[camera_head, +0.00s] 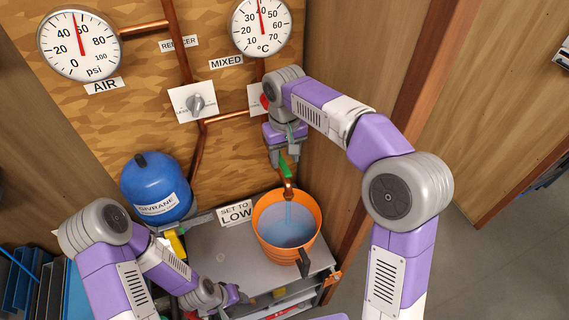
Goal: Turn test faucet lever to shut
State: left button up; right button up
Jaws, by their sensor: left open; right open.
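The test faucet is a copper spout (289,185) with a green lever (284,166), above an orange bucket (259,222). Blue water (288,212) runs from the spout into the bucket. The lever slants down and to the right. My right gripper (279,158) is open and points down at the lever's upper part, with its fingers close to it; I cannot tell whether they touch it. The wrist hides the pipe behind. My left gripper (232,297) is open and low, over the front of the grey bench, left of the bucket and away from the faucet.
The bucket stands on a grey bench top (210,256) beside a "SET TO LOW" label (236,213). A blue tank (157,187) is at left. Gauges (80,44), a grey knob (196,104) and copper pipes are on the wooden wall. A red knob (265,101) is partly behind my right wrist.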

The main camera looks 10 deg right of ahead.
aim_at(282, 163)
jog(key=shift+f, duration=1.35)
grip_shut()
